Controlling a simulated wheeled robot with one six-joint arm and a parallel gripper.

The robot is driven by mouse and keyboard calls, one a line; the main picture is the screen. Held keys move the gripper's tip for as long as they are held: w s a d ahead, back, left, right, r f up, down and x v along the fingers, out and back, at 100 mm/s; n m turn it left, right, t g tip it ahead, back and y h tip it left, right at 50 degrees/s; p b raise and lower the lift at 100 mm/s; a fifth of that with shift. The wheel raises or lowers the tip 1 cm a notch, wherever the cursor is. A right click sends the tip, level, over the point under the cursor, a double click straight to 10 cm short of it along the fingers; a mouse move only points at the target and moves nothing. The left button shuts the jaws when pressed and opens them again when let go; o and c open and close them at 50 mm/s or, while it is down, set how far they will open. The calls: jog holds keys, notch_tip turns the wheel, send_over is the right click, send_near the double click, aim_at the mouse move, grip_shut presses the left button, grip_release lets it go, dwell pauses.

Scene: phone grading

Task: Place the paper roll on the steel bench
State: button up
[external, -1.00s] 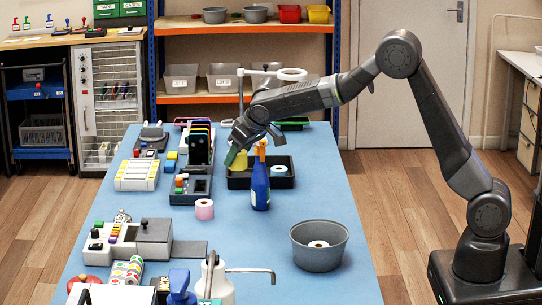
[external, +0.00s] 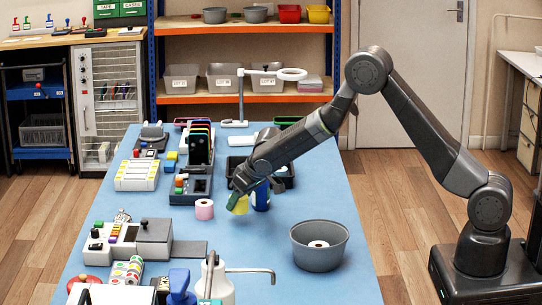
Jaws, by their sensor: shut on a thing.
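My gripper (external: 242,190) is shut on a yellow and green block (external: 238,204), possibly a sponge, held low over the blue-topped table (external: 220,260). A pink roll with a white top (external: 204,209) stands upright on the table just left of the gripper, apart from it. Another roll (external: 318,244), white with a dark core, lies inside the grey bowl (external: 320,262) at the right. I cannot tell which roll is the paper roll. No surface is clearly a steel bench; a pale-topped bench (external: 524,64) stands at the far right.
A blue bottle (external: 261,198) stands right beside the gripper, its top hidden by my arm. A black tray (external: 286,180) is behind it, mostly covered. Devices and a phone stand (external: 200,150) line the left. The table between gripper and bowl is clear.

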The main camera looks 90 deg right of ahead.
aim_at(239, 209)
jog(key=shift+f, duration=1.55)
jog(key=shift+f, duration=0.1)
jog(key=shift+f, duration=0.1)
jog(key=o, duration=1)
jog(key=shift+a+r, duration=0.1)
jog(key=shift+r, duration=0.35)
jog(key=shift+o, duration=0.4)
jog(key=b+v, duration=0.1)
jog(key=v, duration=1)
jog(key=shift+s+r, duration=0.15)
jog(key=shift+r, duration=0.1)
